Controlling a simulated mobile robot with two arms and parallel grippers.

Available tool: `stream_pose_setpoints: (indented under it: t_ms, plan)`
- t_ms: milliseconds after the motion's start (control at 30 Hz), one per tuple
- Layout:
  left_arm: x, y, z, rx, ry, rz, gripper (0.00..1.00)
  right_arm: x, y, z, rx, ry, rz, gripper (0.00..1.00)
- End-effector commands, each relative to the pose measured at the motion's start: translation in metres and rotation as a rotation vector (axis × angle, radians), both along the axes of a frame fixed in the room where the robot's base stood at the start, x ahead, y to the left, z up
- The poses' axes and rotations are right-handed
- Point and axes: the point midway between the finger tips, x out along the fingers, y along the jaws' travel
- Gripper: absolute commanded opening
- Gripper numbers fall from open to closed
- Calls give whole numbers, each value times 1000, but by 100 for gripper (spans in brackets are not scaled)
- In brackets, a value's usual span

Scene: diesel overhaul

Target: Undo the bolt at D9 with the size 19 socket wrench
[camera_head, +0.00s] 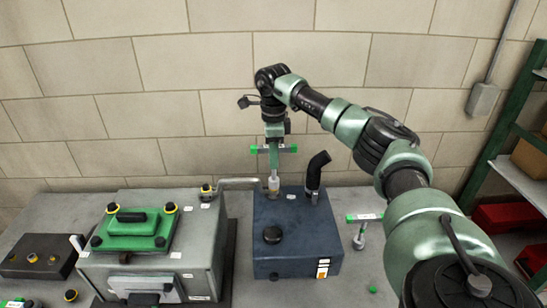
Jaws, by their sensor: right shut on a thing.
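My right gripper (273,130) hangs pointing down over the back left part of the blue box. It is shut on a T-handled socket wrench (274,160) with green handle ends. The wrench is about upright, and its lower end is at a pale fitting (274,184) by the pipe end on the blue box. I cannot tell whether the socket sits on a bolt there. Labels are too small to read, so I cannot tell which bolt is D9. A second green T-handled wrench (364,217) stands on the table to the right. My left gripper is not in view.
The blue box (290,230) has a black cap and a black bent hose (316,172) close to the wrench. A grey engine block (150,265) with a green cover (132,229) stands to the left. A metal pipe (238,182) joins them. Green shelving (510,130) stands at right.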

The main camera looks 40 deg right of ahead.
Motion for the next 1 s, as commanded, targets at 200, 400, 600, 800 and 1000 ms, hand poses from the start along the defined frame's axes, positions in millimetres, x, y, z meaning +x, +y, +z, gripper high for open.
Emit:
stream_pose_setpoints:
  t_ms: [200, 400, 600, 800, 1000]
  plan:
    - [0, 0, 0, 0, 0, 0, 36, 0, 0, 1, 0, -1, 0, 0]
    - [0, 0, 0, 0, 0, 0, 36, 0, 0, 1, 0, -1, 0, 0]
    - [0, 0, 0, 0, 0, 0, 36, 0, 0, 7, 0, -3, 0, 0]
    - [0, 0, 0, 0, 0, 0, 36, 1, 0, 19, 0, -3, 0, 0]
    - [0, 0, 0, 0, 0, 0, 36, 1, 0, 31, 0, -3, 0, 0]
